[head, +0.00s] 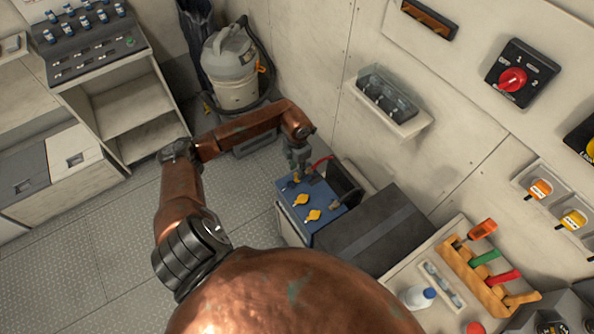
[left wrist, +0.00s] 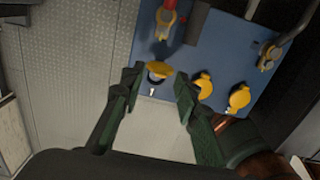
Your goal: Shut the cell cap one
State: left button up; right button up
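The battery has a blue top (head: 318,207) with three yellow cell caps in a row. In the left wrist view, one yellow cap (left wrist: 159,70) is at the row's left end and looks tipped up above a pale round opening (left wrist: 155,78), with a small white mark beside it. The middle cap (left wrist: 203,86) and the far cap (left wrist: 239,97) look flat; they also show in the head view. My left gripper (left wrist: 158,80) is open and empty, its fingers either side of the tipped cap with gaps. It partly hides that cap in the head view (head: 295,178). My right gripper is out of view.
A red cable clamp (left wrist: 167,18) and a grey terminal fitting (left wrist: 268,54) rise from the battery top near the caps. A dark box (head: 375,235) stands beside the battery. A wall shelf (head: 390,108) hangs behind the arm. Floor to the left is clear.

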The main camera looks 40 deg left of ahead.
pick_arm(q)
jog(key=shift+f, duration=0.65)
grip_shut()
